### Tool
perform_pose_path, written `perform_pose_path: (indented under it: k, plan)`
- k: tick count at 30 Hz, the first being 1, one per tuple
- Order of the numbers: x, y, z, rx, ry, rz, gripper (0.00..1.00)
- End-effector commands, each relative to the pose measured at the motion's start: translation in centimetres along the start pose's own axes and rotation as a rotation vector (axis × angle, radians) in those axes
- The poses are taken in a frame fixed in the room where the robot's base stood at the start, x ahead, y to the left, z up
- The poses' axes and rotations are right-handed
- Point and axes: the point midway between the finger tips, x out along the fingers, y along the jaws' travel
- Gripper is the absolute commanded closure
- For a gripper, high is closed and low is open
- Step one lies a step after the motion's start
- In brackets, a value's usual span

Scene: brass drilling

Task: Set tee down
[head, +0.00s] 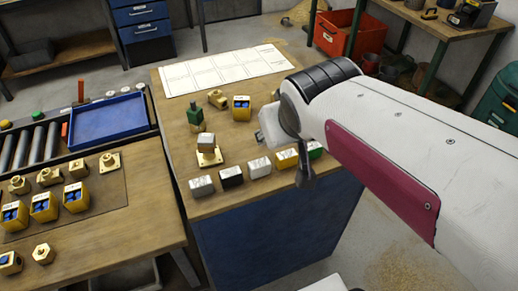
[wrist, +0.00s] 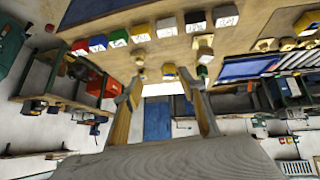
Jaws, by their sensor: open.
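My gripper is open, and its two fingers (wrist: 168,100) stand apart at the middle of the wrist view with nothing seen between them. In the head view my pale arm end (head: 272,125) is over the right side of the middle bench (head: 172,136). A small brass fitting (wrist: 138,58) stands on the bench beyond my left finger in the wrist view, apart from it. Another brass fitting (head: 218,98) lies behind the green-and-black piece (head: 195,118). Which one is the tee I cannot tell.
A yellow box with blue inserts (head: 241,107) is near my gripper. A brass flange carries a grey block (head: 206,142). A row of coloured blocks (head: 259,167) lines the front edge. A white sheet (head: 225,70) covers the back. The blue tray (head: 108,120) is left.

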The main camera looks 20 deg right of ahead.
Motion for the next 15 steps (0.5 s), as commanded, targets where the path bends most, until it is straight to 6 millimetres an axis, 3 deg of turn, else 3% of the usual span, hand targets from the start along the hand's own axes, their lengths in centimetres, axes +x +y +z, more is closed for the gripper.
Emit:
perform_pose_path:
  k: [9,15]
  plan:
    - [-4.1,-2.9,7.7,0.003,-0.11,-0.092,0.59]
    - [-5.4,-4.1,10.8,-0.002,-0.157,-0.137,0.59]
